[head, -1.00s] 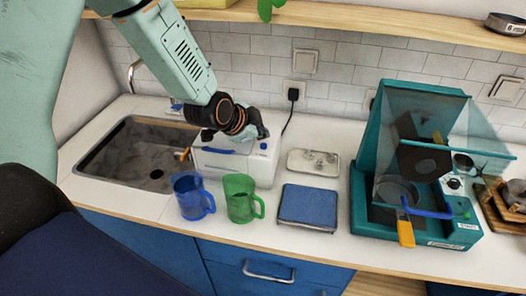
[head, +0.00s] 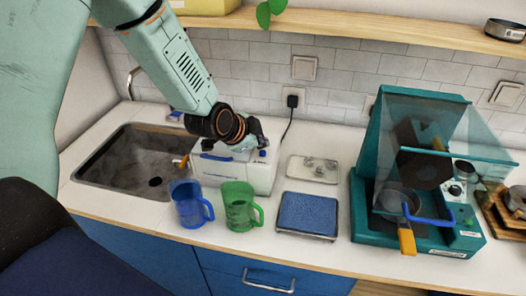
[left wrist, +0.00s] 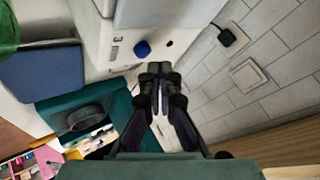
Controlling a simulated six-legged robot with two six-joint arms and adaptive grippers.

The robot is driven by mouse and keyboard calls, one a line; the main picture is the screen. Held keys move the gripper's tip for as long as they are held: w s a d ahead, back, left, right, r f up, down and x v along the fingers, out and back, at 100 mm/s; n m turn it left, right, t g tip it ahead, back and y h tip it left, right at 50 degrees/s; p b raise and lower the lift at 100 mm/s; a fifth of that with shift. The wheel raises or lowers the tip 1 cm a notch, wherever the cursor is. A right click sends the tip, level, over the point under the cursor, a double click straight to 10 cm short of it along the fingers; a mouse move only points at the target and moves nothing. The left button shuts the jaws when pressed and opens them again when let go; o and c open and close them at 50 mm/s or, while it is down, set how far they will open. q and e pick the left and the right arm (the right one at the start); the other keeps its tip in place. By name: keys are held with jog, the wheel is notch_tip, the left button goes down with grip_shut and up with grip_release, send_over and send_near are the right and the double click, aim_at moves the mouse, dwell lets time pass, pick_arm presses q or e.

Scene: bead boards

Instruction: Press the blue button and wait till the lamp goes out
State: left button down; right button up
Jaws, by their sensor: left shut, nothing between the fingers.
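A white box-shaped appliance (head: 262,181) stands on the counter beside the sink. Its small blue button (head: 263,153) is on the top near the right end; in the left wrist view the button (left wrist: 142,48) shows as a blue knob. My left gripper (head: 261,139) is shut and empty above that end of the appliance. In the left wrist view its fingertips (left wrist: 154,69) are close to the button, with a gap between them in the picture. My right gripper is not in view.
A blue mug (head: 188,207) and a green mug (head: 238,210) stand in front of the appliance. A sink (head: 108,183) is at left. A metal tray (head: 313,176), a blue-topped pad (head: 307,213) and a teal machine (head: 362,215) are at right. A black cable runs to the wall.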

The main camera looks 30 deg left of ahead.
pick_arm(q)
jog(key=shift+s+r, duration=0.1)
jog(key=shift+s, duration=0.05)
dwell(0.3)
jog(key=shift+w+f, duration=0.2)
jog(key=shift+f, duration=0.35)
jog(key=shift+s, duration=0.1)
jog(key=shift+f+b, duration=0.35)
dwell(0.4)
jog(key=shift+s+r+p, duration=0.1)
jog(key=shift+r+p, duration=0.75)
jog(key=shift+p, duration=0.1)
